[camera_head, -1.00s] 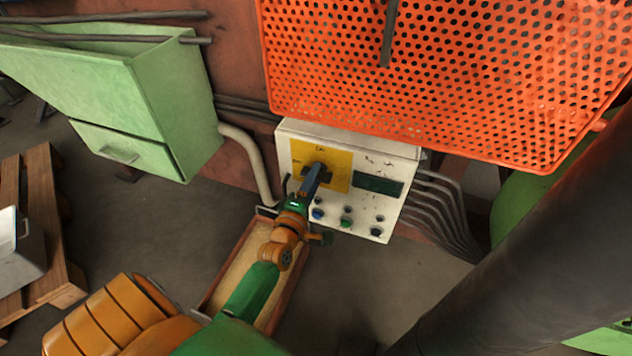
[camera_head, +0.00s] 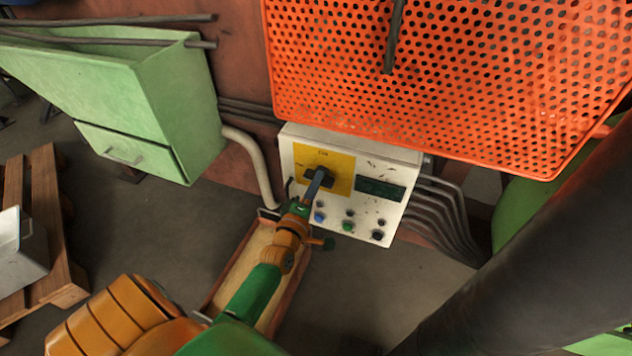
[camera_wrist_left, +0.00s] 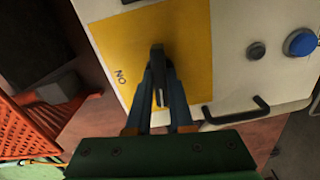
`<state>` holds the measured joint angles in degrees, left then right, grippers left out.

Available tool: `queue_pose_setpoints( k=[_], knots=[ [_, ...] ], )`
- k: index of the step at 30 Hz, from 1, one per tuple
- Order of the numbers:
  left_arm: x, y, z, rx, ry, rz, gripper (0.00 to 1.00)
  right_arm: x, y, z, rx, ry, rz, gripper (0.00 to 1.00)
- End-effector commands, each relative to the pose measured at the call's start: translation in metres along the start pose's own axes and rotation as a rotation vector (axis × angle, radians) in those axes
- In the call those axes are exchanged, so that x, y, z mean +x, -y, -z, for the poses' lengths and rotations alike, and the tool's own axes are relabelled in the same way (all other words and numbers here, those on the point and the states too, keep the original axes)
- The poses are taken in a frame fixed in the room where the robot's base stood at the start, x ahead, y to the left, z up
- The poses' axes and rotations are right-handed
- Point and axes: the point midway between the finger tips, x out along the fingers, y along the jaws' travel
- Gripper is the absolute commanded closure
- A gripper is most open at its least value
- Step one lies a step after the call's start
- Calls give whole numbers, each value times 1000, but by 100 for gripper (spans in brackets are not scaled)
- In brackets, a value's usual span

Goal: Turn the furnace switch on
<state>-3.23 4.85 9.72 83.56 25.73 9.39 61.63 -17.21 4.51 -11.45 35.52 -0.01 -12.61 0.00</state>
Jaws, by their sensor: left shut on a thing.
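The furnace switch is a dark handle (camera_head: 322,173) on a yellow plate (camera_head: 340,165) at the upper left of the white control box (camera_head: 296,140). My left gripper (camera_head: 317,182) reaches up to it from below and is shut on the handle. In the left wrist view, the two fingers (camera_wrist_left: 159,85) close around the dark handle (camera_wrist_left: 157,50), in front of the yellow plate (camera_wrist_left: 195,45). Lettering reading ON shows upside down on the plate there. The fingers partly hide the handle, so its exact angle is hard to tell. My right gripper is not in view.
An orange perforated guard (camera_head: 450,70) hangs just above the box. A green bin (camera_head: 170,110) stands left. A long wooden-edged tray (camera_head: 240,265) lies below my arm. Grey pipes (camera_head: 440,215) run at right.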

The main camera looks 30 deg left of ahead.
Motion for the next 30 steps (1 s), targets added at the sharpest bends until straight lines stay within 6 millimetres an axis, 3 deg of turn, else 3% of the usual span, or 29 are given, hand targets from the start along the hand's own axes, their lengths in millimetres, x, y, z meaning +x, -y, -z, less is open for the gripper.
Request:
queue_pose_setpoints(
  k=[30],
  knots=[
    [0, 0, 0, 950, 3, 3, 100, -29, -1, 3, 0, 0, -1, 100]
  ],
)
